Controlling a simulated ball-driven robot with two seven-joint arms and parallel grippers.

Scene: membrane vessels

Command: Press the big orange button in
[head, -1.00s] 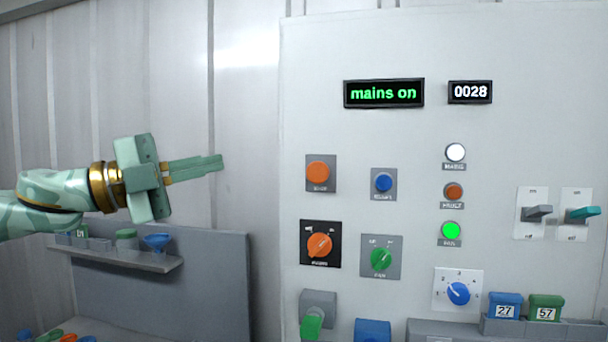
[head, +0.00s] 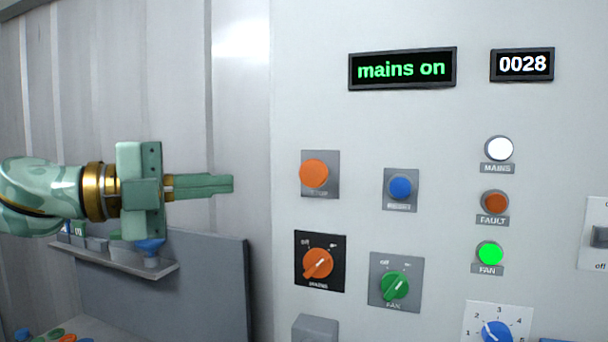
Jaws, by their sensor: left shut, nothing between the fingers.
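The big orange button (head: 314,173) is a round cap on a grey plate at the upper left of the pale control panel. It stands out from its plate. My left gripper (head: 231,184) is shut and empty, its fingers pointing right toward the panel. In the picture its fingertips are to the left of the button and slightly lower, with a gap between them. My right gripper is not in view.
A blue button (head: 400,187) is right of the orange one. Below are an orange rotary knob (head: 318,263) and a green fan knob (head: 395,286). The display (head: 402,68) reads "mains on". The fan lamp (head: 490,254) glows green. A small shelf (head: 118,261) is at left.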

